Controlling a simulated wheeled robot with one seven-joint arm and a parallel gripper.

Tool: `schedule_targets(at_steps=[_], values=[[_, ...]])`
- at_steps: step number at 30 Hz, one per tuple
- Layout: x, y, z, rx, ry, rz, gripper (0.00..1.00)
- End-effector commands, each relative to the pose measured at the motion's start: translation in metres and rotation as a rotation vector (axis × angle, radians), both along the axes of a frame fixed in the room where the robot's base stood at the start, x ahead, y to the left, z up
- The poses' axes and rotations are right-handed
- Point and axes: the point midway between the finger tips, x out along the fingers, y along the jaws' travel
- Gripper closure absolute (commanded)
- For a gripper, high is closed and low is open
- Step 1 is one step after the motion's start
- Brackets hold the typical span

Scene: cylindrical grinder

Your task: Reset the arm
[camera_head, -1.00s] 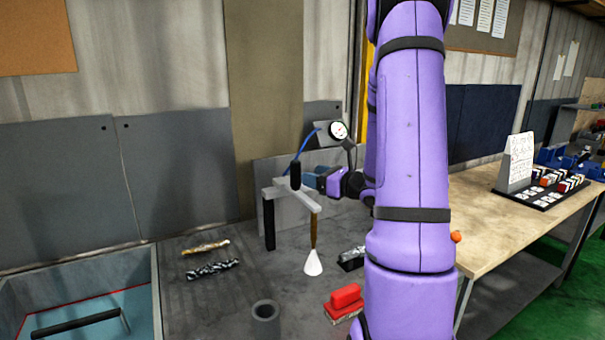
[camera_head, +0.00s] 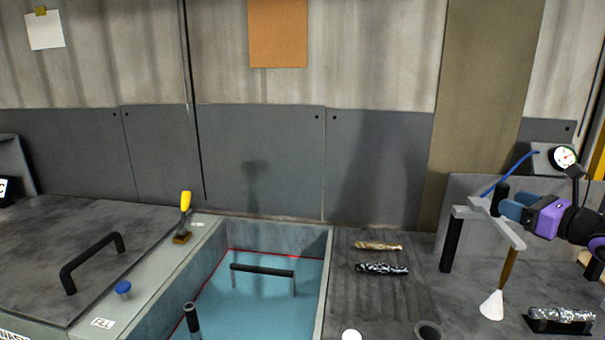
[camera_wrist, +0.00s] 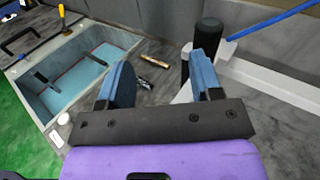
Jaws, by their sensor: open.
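My gripper (camera_head: 517,206) is at the right of the head view, at the end of my purple arm. It is beside a light grey bracket (camera_head: 497,226) on a black post. A black cylinder (camera_head: 501,192) stands up from the bracket, close to the fingertips. In the wrist view the two blue fingers (camera_wrist: 161,82) are spread apart with nothing between them. The black cylinder (camera_wrist: 208,37) shows there just beyond the right finger; whether they touch I cannot tell.
A blue-floored tank (camera_head: 215,300) with a black bar (camera_head: 262,270) lies left of centre. Two small rods, one tan (camera_head: 378,246) and one dark speckled (camera_head: 381,269), lie on the bench.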

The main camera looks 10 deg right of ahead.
Motion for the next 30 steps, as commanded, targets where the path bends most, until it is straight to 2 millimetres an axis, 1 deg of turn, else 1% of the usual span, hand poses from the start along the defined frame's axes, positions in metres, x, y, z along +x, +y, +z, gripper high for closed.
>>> schedule_targets(at_steps=[1, 2, 3, 4, 6, 8, 9, 12, 15, 18, 22, 26, 30], values=[[0.002, 0.025, 0.01, -0.056, 0.005, 0.082, 0.41], [0.002, 0.041, 0.015, -0.094, 0.009, 0.136, 0.41], [0.001, 0.063, 0.021, -0.152, 0.018, 0.214, 0.41], [-0.001, 0.08, 0.025, -0.196, 0.022, 0.273, 0.41], [-0.009, 0.116, 0.033, -0.309, 0.031, 0.407, 0.41], [-0.019, 0.144, 0.038, -0.409, 0.034, 0.517, 0.41], [-0.026, 0.161, 0.041, -0.478, 0.034, 0.59, 0.41], [-0.049, 0.198, 0.046, -0.659, 0.029, 0.763, 0.41], [-0.073, 0.226, 0.048, -0.85, 0.013, 0.924, 0.41], [-0.099, 0.245, 0.05, -1.054, -0.014, 1.071, 0.41], [-0.129, 0.26, 0.053, -1.333, -0.064, 1.24, 0.41], [-0.156, 0.264, 0.058, -1.63, -0.129, 1.379, 0.41], [-0.177, 0.26, 0.068, -1.956, -0.21, 1.482, 0.41]])
